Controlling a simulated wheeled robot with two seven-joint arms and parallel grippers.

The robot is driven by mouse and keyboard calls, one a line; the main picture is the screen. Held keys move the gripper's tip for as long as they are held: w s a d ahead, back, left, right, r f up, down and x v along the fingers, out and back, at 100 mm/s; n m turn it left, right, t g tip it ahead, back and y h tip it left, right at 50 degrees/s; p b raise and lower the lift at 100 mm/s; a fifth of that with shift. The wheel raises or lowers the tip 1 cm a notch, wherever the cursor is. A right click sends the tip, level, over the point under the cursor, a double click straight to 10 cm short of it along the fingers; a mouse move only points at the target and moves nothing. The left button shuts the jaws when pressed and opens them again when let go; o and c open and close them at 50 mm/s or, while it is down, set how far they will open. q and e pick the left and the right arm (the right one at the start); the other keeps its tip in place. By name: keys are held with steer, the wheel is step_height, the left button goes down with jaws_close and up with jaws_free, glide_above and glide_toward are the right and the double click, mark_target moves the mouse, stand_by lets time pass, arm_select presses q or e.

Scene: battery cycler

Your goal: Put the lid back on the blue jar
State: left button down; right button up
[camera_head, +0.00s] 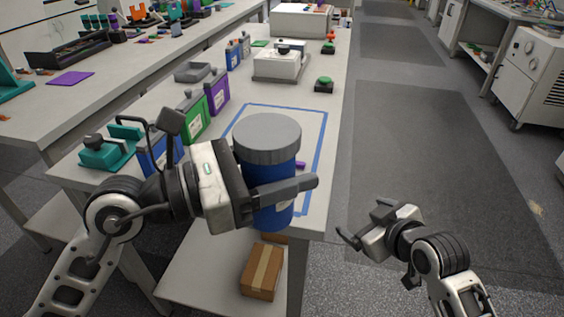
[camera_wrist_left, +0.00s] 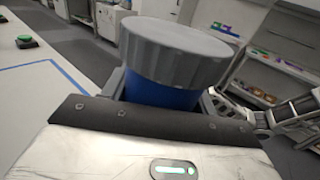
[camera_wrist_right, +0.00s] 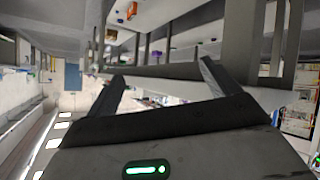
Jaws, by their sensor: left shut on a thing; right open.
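The blue jar (camera_head: 270,205) has a wide grey lid (camera_head: 267,131) sitting on top of it. My left gripper (camera_head: 290,190) is shut around the jar's blue body below the lid. In the left wrist view the jar (camera_wrist_left: 160,95) stands between the fingers, with the grey lid (camera_wrist_left: 175,50) above them. I cannot tell whether the jar touches the table or is held above its front edge. My right gripper (camera_head: 368,222) is open and empty, to the right of the table and lower than the lid. In the right wrist view its fingers (camera_wrist_right: 165,90) are apart with nothing between.
A blue taped outline (camera_head: 318,150) marks the table (camera_head: 335,75) around and behind the jar. Green (camera_head: 194,118) and purple (camera_head: 216,92) containers stand to the left. A white device (camera_head: 277,66) stands farther back. A cardboard box (camera_head: 262,270) lies on the lower shelf.

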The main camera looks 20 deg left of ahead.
steer(key=w+a+r+n, duration=0.2)
steer(key=w+r+n, duration=0.1)
steer(key=w+r, duration=0.3)
steer(key=s+a+r+n+g+y, duration=0.1)
steer(key=s+a+r+n+g, duration=0.35)
steer(key=a+r+n, duration=0.75)
step_height(320, 180, up, 19)
steer(key=n+g+h, duration=0.5)
steer(key=n+h, duration=0.3)
steer(key=n, duration=1.2)
glide_above(268, 129)
steer(key=shift+f, duration=0.2)
steer(key=shift+f, duration=4.05)
